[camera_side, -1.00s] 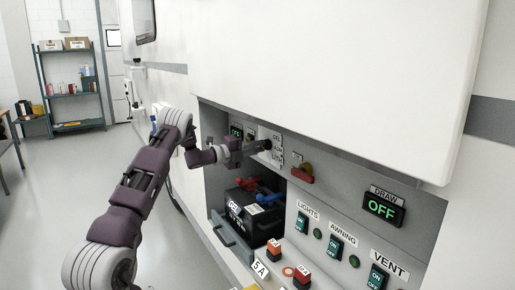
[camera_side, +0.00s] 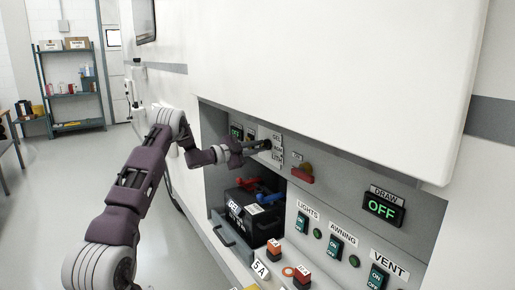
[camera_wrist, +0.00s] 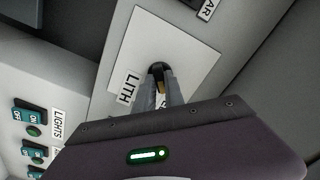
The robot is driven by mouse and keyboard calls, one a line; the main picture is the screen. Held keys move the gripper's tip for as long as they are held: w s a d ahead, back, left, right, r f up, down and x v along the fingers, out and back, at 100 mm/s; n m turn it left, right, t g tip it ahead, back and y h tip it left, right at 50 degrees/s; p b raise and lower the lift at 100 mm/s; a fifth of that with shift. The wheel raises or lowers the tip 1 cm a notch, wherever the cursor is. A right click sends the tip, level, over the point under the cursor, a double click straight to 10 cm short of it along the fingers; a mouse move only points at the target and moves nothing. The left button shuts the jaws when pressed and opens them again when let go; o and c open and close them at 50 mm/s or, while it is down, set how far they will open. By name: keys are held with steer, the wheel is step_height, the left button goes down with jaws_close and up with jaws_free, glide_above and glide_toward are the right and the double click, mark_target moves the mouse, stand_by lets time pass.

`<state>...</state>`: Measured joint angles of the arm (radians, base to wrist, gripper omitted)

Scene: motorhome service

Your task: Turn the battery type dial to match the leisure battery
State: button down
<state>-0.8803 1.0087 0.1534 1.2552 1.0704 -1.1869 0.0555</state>
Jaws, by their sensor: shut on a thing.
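The battery type dial (camera_wrist: 156,69) is a small dark knob on a white plate (camera_wrist: 140,47), mostly hidden by my fingers. In the wrist view the plate shows LITH, and another label is partly covered. In the side view the plate (camera_side: 277,138) carries GEL, AGM and a third, unclear label. My gripper (camera_side: 263,146) is at the plate, and in the wrist view its fingers (camera_wrist: 159,88) are shut on the dial. I cannot tell where the dial points. The black leisure battery (camera_side: 263,225) sits in the open bay below; its white label (camera_side: 236,208) appears to read GEL.
A red-handled switch (camera_side: 302,173) is just right of the dial plate. A DRAW display (camera_side: 383,208) reads OFF. LIGHTS (camera_side: 302,223), AWNING (camera_side: 336,244) and VENT (camera_side: 378,277) switches line the lower panel. The raised white hatch (camera_side: 330,80) overhangs the bay.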

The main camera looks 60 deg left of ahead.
steer(key=shift+n, duration=0.6)
steer(key=c, duration=1.4)
jaws_free()
steer(key=shift+c, duration=0.2)
steer(key=shift+s, duration=0.1)
steer(key=s, duration=0.7)
